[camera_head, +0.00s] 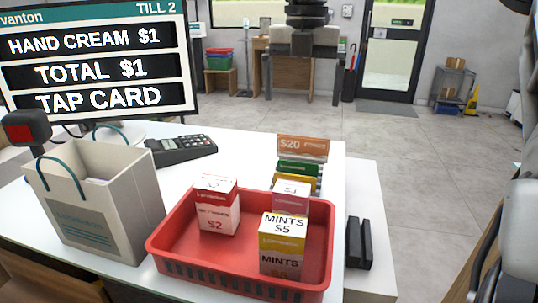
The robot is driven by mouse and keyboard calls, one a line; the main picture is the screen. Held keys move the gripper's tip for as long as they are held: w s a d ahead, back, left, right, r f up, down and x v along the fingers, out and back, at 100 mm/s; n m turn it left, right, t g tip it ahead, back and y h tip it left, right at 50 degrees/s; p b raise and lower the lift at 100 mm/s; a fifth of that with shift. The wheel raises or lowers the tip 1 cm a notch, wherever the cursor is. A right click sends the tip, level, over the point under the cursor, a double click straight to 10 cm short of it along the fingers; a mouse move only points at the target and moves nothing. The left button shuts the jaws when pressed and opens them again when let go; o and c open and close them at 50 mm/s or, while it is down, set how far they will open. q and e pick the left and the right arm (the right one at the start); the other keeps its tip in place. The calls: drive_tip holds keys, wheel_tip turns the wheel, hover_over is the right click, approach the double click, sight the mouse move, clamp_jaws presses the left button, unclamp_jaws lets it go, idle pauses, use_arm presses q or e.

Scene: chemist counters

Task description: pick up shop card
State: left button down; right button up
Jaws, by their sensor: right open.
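A stepped row of cards stands on the white counter behind the red basket: an orange card marked $20 (302,147) at the back, a green card (297,168) and a yellow one in front. I cannot tell which of these, if any, is the shop card. My right gripper (302,100) hangs down at the top middle, its two fingers wide apart with nothing between them. In the picture it is above the cards and apart from them. My left gripper is not in view.
A red basket (190,262) holds several boxes, including mints (283,244). A paper bag (95,200), a card terminal (181,149) and the till screen (95,60) are on the left. Two dark upright blocks (359,243) stand right of the basket. The floor beyond is mostly clear.

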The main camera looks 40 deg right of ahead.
hover_over(298, 163)
wheel_tip(298, 163, down, 10)
drive_tip(key=r, duration=0.1)
drive_tip(key=shift+f+p, duration=0.6)
drive_tip(key=shift+f, duration=2.6)
drive_tip(key=c, duration=1)
